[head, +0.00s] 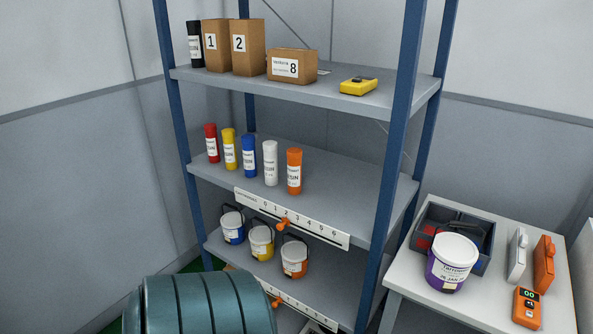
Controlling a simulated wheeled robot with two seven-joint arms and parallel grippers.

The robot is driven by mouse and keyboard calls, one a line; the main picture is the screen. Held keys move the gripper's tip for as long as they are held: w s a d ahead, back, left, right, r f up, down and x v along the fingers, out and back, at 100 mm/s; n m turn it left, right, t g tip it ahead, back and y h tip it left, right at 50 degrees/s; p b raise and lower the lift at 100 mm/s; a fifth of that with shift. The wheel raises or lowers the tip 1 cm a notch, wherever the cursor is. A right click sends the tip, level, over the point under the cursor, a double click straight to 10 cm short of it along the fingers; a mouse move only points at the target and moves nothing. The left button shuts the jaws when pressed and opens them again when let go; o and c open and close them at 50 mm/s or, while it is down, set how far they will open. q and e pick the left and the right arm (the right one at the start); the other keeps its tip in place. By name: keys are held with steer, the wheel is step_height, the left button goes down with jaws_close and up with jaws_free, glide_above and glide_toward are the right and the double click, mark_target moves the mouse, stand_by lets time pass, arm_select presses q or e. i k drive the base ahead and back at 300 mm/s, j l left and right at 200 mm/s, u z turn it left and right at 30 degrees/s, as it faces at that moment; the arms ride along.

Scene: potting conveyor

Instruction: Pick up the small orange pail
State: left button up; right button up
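The small orange pail (294,258) stands upright on the third shelf down of the blue-posted rack. It has a white label and a dark handle, and it is the rightmost of three small pails. A yellow pail (262,243) and a blue pail (232,226) stand in a row to its left. Neither of my grippers shows in the head view.
A ribbed teal drum (205,304) stands in front of the rack, lower left. A numbered rail (290,218) with an orange slider edges the shelf above the pails. A side table (408,286) at right holds a purple pail (452,262), a dark bin and devices.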

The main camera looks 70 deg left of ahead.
mark_target(295, 254)
steer(key=u, duration=2.1)
